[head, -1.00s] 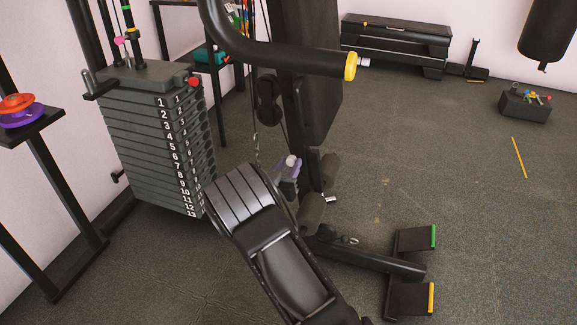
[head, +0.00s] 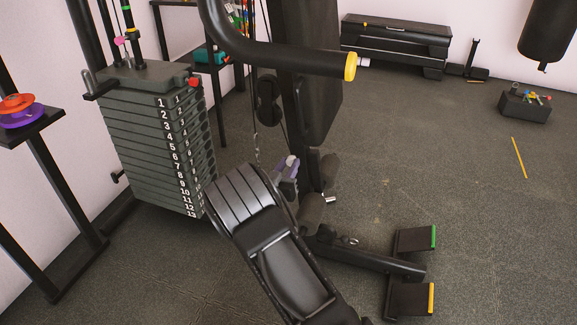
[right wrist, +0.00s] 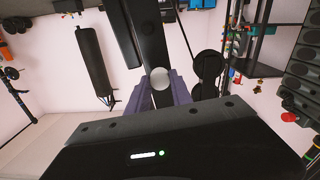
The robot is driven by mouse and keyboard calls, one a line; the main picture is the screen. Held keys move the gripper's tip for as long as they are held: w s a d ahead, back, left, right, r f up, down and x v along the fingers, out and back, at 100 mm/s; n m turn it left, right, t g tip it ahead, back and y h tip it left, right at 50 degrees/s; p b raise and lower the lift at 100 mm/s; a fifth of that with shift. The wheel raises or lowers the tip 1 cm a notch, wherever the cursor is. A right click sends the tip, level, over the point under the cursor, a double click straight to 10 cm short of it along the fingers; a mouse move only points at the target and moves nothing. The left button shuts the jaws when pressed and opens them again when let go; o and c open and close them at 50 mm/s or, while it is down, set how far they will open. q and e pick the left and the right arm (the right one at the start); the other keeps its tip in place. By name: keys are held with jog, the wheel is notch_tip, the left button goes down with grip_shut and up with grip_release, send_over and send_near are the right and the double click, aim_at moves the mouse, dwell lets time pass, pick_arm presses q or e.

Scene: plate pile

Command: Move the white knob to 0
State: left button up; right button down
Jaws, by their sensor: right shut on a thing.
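The white knob (head: 291,161) shows as a small pale round thing at the tip of my right gripper (head: 287,169), close to the machine's upright post. In the right wrist view the white knob (right wrist: 160,78) sits between the two purple fingers of my right gripper (right wrist: 161,90), which are shut on it. My arm and wrist hide whatever lies below the knob, and I cannot read any mark for 0. My left gripper is not in view.
A stack of numbered weight plates (head: 150,145) with a red knob (head: 194,82) stands at left. A black bar with a yellow end (head: 350,66) crosses above my gripper. Padded rollers (head: 311,212) and foot plates (head: 412,297) are to the right.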

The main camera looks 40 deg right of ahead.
aim_at(290, 162)
dwell(0.5)
jog(key=x, duration=0.2)
jog(key=shift+w+d+b, duration=0.2)
jog(key=shift+d+b, duration=0.1)
jog(key=shift+b, duration=0.05)
jog(key=shift+r, duration=0.1)
jog(key=c, duration=1.1)
grip_release()
jog(key=p+v, duration=0.2)
jog(key=v, duration=0.5)
jog(key=shift+a, duration=0.1)
jog(key=shift+s+a, duration=0.25)
